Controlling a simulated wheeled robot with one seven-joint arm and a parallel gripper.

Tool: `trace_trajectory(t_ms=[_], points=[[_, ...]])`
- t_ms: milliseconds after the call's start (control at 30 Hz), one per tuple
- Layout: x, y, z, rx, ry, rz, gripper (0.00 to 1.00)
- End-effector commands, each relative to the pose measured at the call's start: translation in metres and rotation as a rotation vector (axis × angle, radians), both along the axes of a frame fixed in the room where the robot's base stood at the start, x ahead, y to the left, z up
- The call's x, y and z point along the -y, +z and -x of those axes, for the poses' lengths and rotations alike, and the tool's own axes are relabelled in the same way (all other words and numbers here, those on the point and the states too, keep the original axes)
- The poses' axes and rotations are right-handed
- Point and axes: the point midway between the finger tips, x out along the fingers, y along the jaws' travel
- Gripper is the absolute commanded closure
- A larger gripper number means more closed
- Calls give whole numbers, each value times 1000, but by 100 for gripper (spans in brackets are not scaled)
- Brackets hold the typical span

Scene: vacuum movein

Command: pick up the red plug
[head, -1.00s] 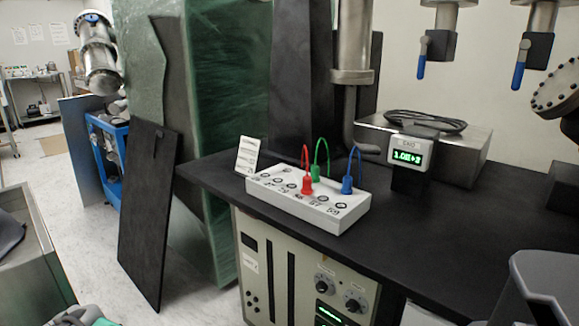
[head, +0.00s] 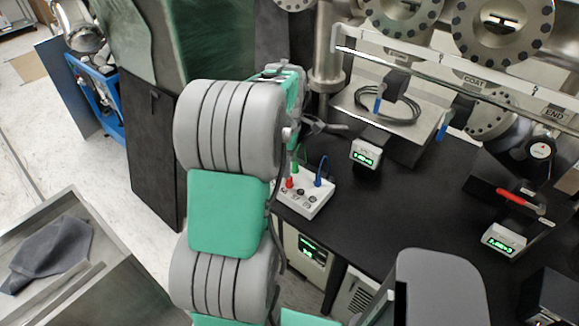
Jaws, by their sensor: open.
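The red plug (head: 290,183) stands upright in the top of the white socket box (head: 309,207), close to the right side of my arm in the head view. The green plug (head: 295,168) is just behind it and the blue plug (head: 318,181) is to its right. My arm covers the left part of the box. My gripper (head: 328,127) is small and partly hidden behind my arm's end. It is open and appears above and behind the plugs in the picture, apart from the red plug.
The box sits on a black bench (head: 400,197) near its front-left edge. A display meter (head: 367,150) and a steel box with coiled cable (head: 405,130) stand behind it. A red-handled tool (head: 522,200) lies at right.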

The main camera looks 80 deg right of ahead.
Motion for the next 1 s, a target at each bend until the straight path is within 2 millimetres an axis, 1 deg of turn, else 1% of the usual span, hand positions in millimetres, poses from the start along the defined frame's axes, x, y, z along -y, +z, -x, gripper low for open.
trace_trajectory(t_ms=[33, 233, 333, 433, 667, 1000], points=[[-1, -9, 0, 0, 1, -6, 50], [-1, -37, 1, 0, 0, -7, 50], [-1, -57, 1, 0, -1, -6, 50], [0, -70, 1, 0, 0, -3, 50], [1, -73, 1, 0, 0, 0, 50], [1, -72, 1, 0, 0, 0, 78]])
